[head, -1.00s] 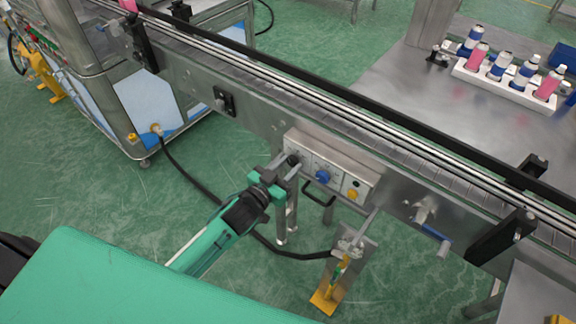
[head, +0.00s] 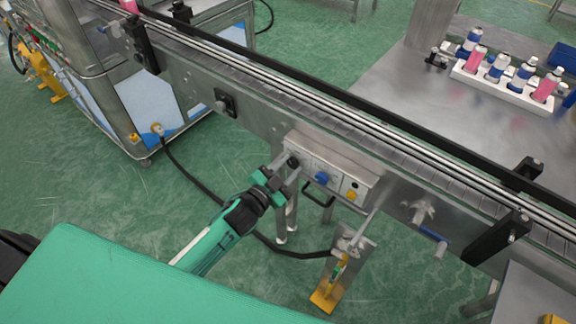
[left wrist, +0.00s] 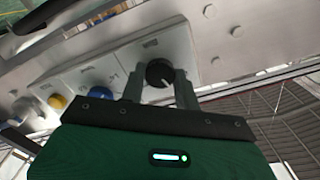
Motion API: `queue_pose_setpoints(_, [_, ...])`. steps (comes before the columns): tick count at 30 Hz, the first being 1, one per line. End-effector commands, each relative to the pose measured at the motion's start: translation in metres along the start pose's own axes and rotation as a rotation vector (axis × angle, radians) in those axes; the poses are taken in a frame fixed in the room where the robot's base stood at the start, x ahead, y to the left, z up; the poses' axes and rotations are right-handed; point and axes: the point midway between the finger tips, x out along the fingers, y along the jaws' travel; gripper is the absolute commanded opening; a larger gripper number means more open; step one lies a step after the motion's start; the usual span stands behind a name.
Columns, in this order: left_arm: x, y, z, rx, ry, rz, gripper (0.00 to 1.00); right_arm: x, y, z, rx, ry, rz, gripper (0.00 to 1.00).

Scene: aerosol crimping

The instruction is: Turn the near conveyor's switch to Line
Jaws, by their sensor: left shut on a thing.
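The near conveyor's control box (head: 328,174) is a pale metal panel on the conveyor's side. Its black rotary switch (head: 293,162) is at the left end and also shows in the left wrist view (left wrist: 159,73), with a pale pointer mark. My left gripper (head: 287,167) reaches it from the front left. In the left wrist view its two fingers (left wrist: 159,86) stand on either side of the black knob, shut on it. The labels are too small to read, so I cannot tell which position the switch points to. My right gripper is not in view.
A blue knob (head: 321,178) and a yellow button (head: 351,195) sit to the right on the same box. A black handle (head: 318,199) hangs below it. A blue-handled clamp (head: 433,234) is further right. A black cable (head: 205,187) crosses the floor behind my arm.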

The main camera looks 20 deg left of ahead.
Motion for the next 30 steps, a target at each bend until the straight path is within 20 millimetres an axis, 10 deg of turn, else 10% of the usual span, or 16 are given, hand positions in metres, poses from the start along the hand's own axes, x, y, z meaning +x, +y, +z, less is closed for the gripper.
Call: queue_pose_setpoints(30, [0.0,0.0003,-0.0003,0.363,0.001,0.0,0.09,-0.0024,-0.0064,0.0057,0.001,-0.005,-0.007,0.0])
